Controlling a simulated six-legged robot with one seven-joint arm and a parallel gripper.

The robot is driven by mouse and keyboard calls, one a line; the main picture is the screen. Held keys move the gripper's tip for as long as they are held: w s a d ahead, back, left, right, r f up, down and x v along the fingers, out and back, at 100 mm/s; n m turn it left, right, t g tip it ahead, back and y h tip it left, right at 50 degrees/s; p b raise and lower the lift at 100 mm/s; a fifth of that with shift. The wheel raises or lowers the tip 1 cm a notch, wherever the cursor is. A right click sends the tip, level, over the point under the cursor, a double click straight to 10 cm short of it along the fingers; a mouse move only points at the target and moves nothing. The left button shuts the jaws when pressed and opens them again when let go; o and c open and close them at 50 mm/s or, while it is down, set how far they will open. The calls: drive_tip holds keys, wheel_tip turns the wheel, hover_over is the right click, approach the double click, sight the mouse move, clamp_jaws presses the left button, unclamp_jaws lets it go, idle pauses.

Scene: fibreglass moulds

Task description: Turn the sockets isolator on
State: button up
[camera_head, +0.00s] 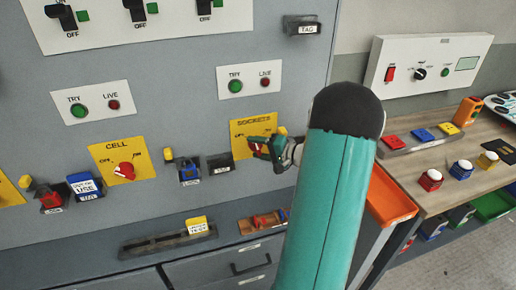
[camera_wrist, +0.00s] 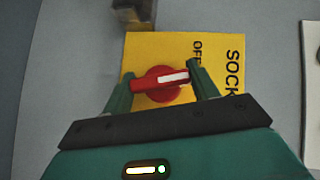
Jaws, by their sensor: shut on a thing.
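The yellow SOCKETS plate (camera_head: 243,148) is on the grey panel, partly hidden by my arm and gripper in the head view. In the wrist view the plate (camera_wrist: 218,72) carries the sockets isolator, a red rotary handle (camera_wrist: 143,86) with a white stripe. The stripe points right, toward the lettering, just below the word OFF. The ON mark cannot be made out there. My gripper (camera_wrist: 161,79) has a finger at each end of the handle and is shut on it. In the head view my gripper (camera_head: 274,149) is at the plate.
The yellow CELL plate (camera_head: 110,172) with a red handle is to the left. A TRY/LIVE plate (camera_head: 250,79) is above the sockets plate. A wooden bench (camera_head: 440,180) with an orange tray (camera_head: 388,200) stands at the right.

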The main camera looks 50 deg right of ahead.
drive_tip(key=m+t+y, duration=0.1)
drive_tip(key=m+t, duration=0.3)
drive_tip(key=shift+f+m+t, duration=0.15)
drive_tip(key=shift+m+t, duration=0.15)
drive_tip(key=shift+m, duration=0.1)
drive_tip(key=m+t+h, duration=0.1)
drive_tip(key=m+t, duration=0.1)
drive_tip(key=m, duration=0.1)
drive_tip(key=m+t+h, duration=0.1)
drive_tip(key=m+t, duration=0.1)
drive_tip(key=m, duration=0.1)
idle(0.4)
drive_tip(key=o, duration=1)
drive_tip(key=v, duration=1.3)
drive_tip(key=shift+s+a+f, duration=0.1)
drive_tip(key=shift+s+f, duration=0.15)
drive_tip(key=shift+s, duration=0.05)
